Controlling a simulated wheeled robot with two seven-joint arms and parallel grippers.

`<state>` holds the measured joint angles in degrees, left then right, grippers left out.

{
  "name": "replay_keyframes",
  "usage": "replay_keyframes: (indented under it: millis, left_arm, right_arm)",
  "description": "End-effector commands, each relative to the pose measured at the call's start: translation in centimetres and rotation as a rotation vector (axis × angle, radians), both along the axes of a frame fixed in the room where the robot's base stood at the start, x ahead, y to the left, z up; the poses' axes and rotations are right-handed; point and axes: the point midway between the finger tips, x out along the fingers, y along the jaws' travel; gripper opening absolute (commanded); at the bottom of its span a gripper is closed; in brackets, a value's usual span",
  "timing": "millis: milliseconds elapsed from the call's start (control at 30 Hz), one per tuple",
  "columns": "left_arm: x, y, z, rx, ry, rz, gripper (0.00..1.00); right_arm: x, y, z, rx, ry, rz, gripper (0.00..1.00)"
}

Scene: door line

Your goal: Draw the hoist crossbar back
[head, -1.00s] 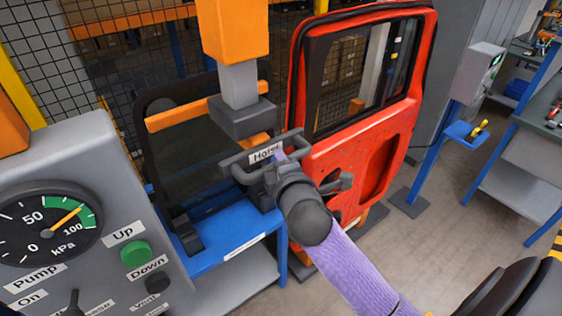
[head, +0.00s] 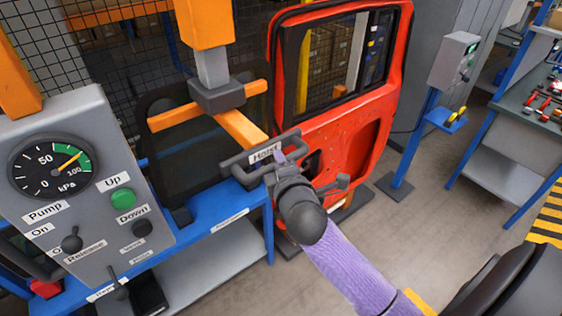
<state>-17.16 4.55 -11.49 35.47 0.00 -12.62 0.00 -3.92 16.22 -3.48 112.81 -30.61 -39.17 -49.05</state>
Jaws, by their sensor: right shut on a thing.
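The hoist crossbar (head: 238,168) is a dark grey bar frame with a white "Hoist" label, at the near end of an orange beam (head: 240,131). My right gripper (head: 273,165) is shut on the crossbar at its right part; its wrist hides the fingertips and part of the bar. The orange and grey hoist column (head: 212,68) comes down from above onto the beam. A dark glass pane (head: 190,140) stands behind the beam. My left gripper is not in view.
A grey control panel (head: 90,210) with a pressure gauge (head: 52,166) stands at left. A blue bench (head: 215,217) lies below the crossbar. A red car door (head: 350,130) stands close behind my right gripper. Open floor (head: 420,220) lies to the right.

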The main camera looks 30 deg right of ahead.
Motion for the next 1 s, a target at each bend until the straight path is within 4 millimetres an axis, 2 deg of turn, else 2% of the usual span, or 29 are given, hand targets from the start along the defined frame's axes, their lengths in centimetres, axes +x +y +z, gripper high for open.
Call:
replay_keyframes:
  millis: [167, 200, 333, 667, 767, 1000]
  left_arm:
    - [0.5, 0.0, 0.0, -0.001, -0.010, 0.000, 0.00]
    - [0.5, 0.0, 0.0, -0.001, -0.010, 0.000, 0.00]
    - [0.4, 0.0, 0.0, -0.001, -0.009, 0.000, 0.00]
    - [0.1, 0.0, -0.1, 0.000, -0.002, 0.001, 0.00]
    - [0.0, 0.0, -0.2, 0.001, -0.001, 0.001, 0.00]
    - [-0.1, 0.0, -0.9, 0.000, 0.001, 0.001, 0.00]
  right_arm:
    - [-0.1, 0.0, -0.5, 0.003, 0.014, -0.003, 0.00]
    - [-0.1, 0.0, -0.5, 0.003, 0.014, -0.003, 0.35]
    - [-0.1, 0.0, -0.4, 0.002, 0.011, -0.002, 0.63]
    - [-0.4, 0.1, -0.2, 0.001, 0.007, 0.000, 0.64]
    - [-1.9, 0.6, 0.0, 0.002, 0.007, 0.000, 0.64]
    - [-7.2, 2.4, 1.0, 0.004, 0.009, -0.001, 0.64]
